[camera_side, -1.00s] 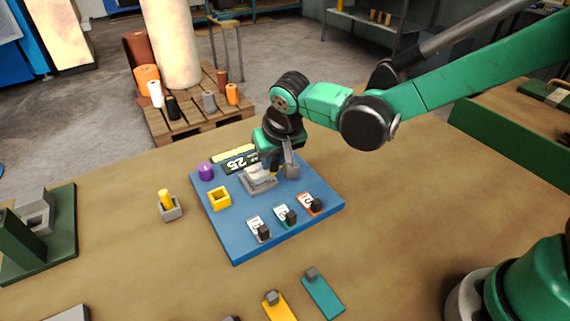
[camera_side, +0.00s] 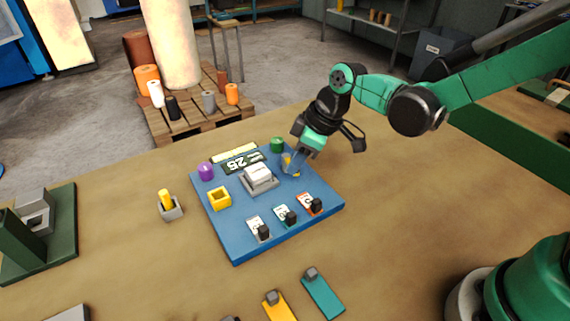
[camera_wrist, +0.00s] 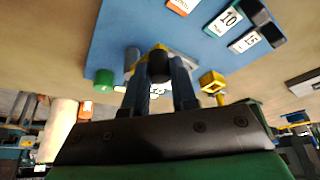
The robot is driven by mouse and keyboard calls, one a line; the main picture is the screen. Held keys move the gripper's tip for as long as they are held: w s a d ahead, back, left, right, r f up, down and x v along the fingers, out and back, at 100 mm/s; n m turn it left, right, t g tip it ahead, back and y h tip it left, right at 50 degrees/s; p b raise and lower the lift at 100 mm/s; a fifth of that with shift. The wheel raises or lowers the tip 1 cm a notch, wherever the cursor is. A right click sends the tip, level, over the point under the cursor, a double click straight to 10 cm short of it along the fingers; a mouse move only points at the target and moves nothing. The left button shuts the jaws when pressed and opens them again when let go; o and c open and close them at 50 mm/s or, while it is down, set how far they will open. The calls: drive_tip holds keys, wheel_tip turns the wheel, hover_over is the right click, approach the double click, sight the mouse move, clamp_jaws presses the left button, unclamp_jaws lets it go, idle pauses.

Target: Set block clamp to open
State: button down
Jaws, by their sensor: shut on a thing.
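The block clamp stands on the blue board (camera_side: 235,235). In the side view, a white block (camera_side: 257,173) sits in a grey holder (camera_side: 262,187) at the board's middle, and a small yellow part (camera_side: 286,158) shows beside my gripper (camera_side: 291,166). In the wrist view my gripper (camera_wrist: 160,80) is shut on a black knob (camera_wrist: 158,66), apparently the clamp's handle. A yellow bar (camera_wrist: 178,51) lies just behind the knob. My gripper is tilted, to the right of the white block. The fingers hide much of the clamp, so its exact angle is unclear.
A purple knob (camera_side: 206,171), a yellow square socket (camera_side: 219,198) and a display (camera_side: 242,162) lie left. Several black switches with labels (camera_side: 290,216) line the front.

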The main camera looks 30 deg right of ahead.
drive_tip(key=shift+d+n+g+y, duration=0.3)
drive_tip(key=shift+d+n, duration=0.1)
drive_tip(key=shift+n, duration=0.7)
drive_tip(key=c, duration=0.7)
unclamp_jaws()
drive_tip(key=v, duration=0.5)
drive_tip(key=shift+d+r, duration=0.15)
drive_tip(key=shift+r, duration=0.15)
